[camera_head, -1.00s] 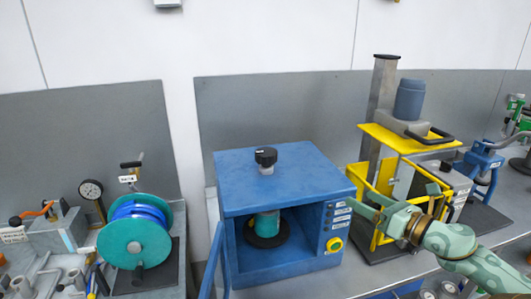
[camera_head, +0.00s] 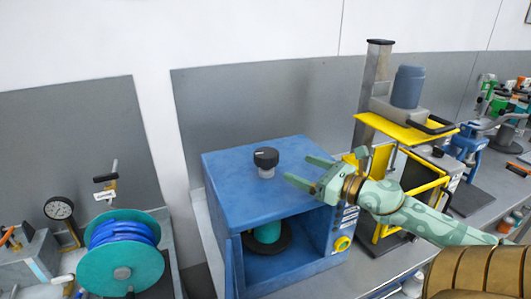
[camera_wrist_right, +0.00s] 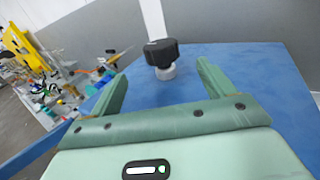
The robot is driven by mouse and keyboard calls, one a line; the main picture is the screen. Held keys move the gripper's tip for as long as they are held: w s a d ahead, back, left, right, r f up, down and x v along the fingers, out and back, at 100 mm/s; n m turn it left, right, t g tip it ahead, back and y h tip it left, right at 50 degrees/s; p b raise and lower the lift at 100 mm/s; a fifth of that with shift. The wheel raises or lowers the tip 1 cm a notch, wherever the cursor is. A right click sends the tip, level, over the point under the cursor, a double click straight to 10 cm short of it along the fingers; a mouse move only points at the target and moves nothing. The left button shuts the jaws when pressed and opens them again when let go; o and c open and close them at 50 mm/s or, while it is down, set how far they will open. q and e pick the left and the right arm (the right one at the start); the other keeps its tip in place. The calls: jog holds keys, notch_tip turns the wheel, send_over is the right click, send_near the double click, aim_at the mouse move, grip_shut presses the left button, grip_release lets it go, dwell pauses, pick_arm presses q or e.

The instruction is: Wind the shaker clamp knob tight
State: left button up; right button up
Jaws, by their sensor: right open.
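The shaker clamp knob (camera_head: 266,157) is black and lobed. It stands on a short pale stem on top of the blue shaker cabinet (camera_head: 230,175). In the right wrist view the knob (camera_wrist_right: 161,52) lies beyond the fingertips, between their lines. My right gripper (camera_head: 300,171) is open and empty, to the right of the knob and apart from it, with its fingers pointing at it. It also shows in the right wrist view (camera_wrist_right: 160,82). A teal can (camera_head: 267,228) stands on a dark round base inside the open cabinet. My left gripper is not in view.
A yellow-framed machine (camera_head: 410,130) with a grey-blue motor stands right of the cabinet, behind my right arm. A teal reel with blue hose (camera_head: 122,255) and a dial gauge (camera_head: 60,209) are at the left. The space above the cabinet top is free around the knob.

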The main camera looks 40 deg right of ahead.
aim_at(266, 152)
jog(key=w, duration=0.3)
jog(key=w+a, duration=0.1)
jog(key=w, duration=0.2)
jog(key=w+a, duration=0.1)
jog(key=w, duration=0.3)
jog(key=shift+r, duration=0.1)
jog(key=shift+w+a, duration=0.15)
jog(key=shift+w, duration=0.8)
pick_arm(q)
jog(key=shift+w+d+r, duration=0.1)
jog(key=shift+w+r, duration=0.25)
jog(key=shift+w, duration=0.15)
pick_arm(e)
jog(key=shift+c, duration=0.5)
pick_arm(q)
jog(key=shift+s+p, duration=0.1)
jog(key=shift+p, duration=0.25)
pick_arm(e)
jog(key=c, duration=0.9)
